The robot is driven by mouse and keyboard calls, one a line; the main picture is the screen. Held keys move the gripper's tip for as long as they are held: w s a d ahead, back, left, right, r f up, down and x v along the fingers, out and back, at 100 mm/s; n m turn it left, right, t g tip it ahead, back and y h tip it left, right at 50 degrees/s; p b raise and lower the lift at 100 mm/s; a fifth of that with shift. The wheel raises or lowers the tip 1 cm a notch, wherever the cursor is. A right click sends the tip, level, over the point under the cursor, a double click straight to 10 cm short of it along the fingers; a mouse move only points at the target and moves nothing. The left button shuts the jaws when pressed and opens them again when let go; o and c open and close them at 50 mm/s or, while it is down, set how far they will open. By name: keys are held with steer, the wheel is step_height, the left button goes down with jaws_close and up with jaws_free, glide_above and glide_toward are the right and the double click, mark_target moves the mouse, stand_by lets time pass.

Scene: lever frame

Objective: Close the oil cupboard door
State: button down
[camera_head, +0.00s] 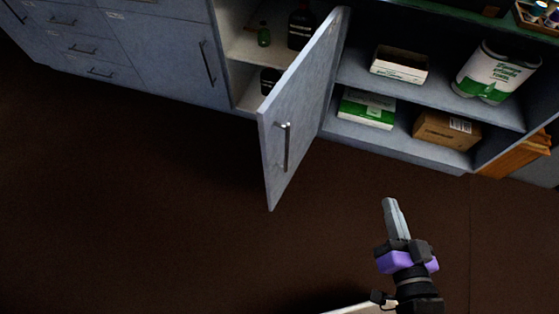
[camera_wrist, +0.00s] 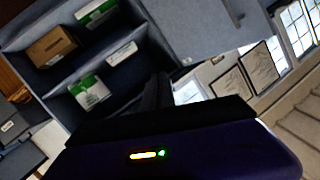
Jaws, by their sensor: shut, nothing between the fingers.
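The oil cupboard door (camera_head: 298,112) is a blue-grey panel with a vertical metal bar handle (camera_head: 286,147). It stands swung open, hinged on its right side next to the open shelves, and sticks out into the room. Inside the cupboard (camera_head: 240,52) are a small green bottle (camera_head: 264,35) and dark bottles (camera_head: 301,28), partly hidden by the door. My gripper (camera_head: 390,203) is shut and empty, to the right of the door and apart from it. In the wrist view a blue-grey panel (camera_wrist: 195,25) with a handle shows at the top, probably this door.
Open shelves (camera_head: 350,72) right of the door hold a white box (camera_head: 399,64), a green-and-white box (camera_head: 366,108), a cardboard box (camera_head: 446,130) and a white-and-green container (camera_head: 495,72). Closed drawers and doors (camera_head: 165,55) run left. The brown floor (camera_head: 140,200) in front is clear.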

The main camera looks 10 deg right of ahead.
steer(key=w+d+f+m+g+y+b, duration=0.25)
steer(key=w+f+m, duration=0.55)
steer(key=f, duration=0.4)
steer(key=m+y+b, duration=0.3)
steer(key=m+y, duration=0.8)
steer(key=y, duration=0.4)
glide_toward(268, 154)
steer(key=shift+g+h, duration=0.25)
steer(key=shift+g, duration=0.2)
steer(key=b+x, duration=0.1)
steer(key=x, duration=0.4)
steer(key=shift+w+r, duration=0.1)
steer(key=shift+r, duration=0.1)
steer(key=shift+x, duration=0.85)
steer(key=shift+w, duration=0.1)
